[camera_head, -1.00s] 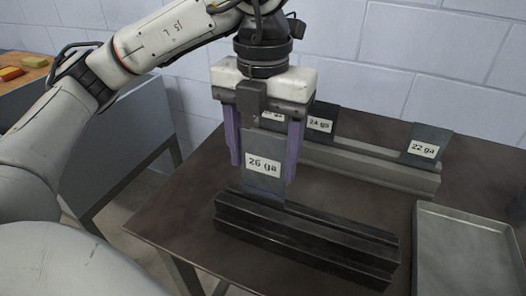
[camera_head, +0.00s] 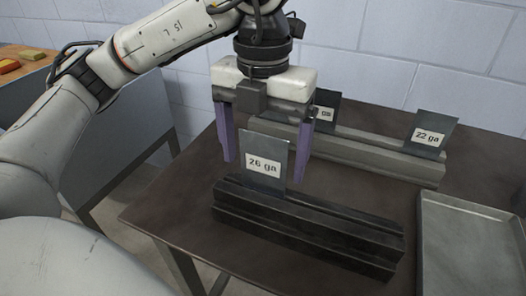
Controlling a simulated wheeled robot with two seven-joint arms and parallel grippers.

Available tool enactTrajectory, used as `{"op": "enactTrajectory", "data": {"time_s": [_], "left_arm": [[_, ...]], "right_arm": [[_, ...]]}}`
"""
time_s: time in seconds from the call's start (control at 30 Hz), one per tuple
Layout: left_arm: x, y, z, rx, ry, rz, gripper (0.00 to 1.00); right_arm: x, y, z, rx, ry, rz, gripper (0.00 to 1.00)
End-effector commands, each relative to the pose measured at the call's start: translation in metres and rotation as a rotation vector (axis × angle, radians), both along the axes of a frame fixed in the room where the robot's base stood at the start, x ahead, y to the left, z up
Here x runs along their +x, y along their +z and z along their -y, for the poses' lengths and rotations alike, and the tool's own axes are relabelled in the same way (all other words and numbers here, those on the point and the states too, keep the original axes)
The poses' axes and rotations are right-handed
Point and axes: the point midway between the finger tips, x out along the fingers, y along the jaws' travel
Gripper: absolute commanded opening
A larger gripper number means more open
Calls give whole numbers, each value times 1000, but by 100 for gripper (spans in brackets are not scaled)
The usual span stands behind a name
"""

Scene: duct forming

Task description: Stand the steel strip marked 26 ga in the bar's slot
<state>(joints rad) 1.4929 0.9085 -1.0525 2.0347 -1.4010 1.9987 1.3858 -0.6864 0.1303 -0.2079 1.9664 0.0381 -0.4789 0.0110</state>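The steel strip marked 26 ga (camera_head: 264,164) stands upright near the left end of the black slotted bar (camera_head: 310,224), its lower edge in the bar. My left gripper (camera_head: 262,170) is above and around the strip, its purple fingers spread wide on either side with gaps to the strip's edges. It is open and holds nothing. My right gripper is not in view.
A grey rack (camera_head: 365,155) behind holds a strip marked 22 ga (camera_head: 430,134) and another strip (camera_head: 324,112) partly hidden by my gripper. A metal tray (camera_head: 472,245) lies at the right. A wooden-topped bench (camera_head: 22,70) stands at the far left.

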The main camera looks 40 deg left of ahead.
Motion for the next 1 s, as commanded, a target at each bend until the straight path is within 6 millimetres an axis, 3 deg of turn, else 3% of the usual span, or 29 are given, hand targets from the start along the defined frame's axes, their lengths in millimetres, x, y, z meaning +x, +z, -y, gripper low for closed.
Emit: {"op": "enactTrajectory", "data": {"time_s": [0.33, 0.7, 1.0], "left_arm": [[0, 7, 0, 0, 0, 1, 85], [1, 75, 0, 0, 1, 5, 85], [0, 103, 0, 0, 0, 1, 85]], "right_arm": [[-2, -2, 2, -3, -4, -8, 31], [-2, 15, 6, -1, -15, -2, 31], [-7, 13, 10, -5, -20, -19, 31]]}}
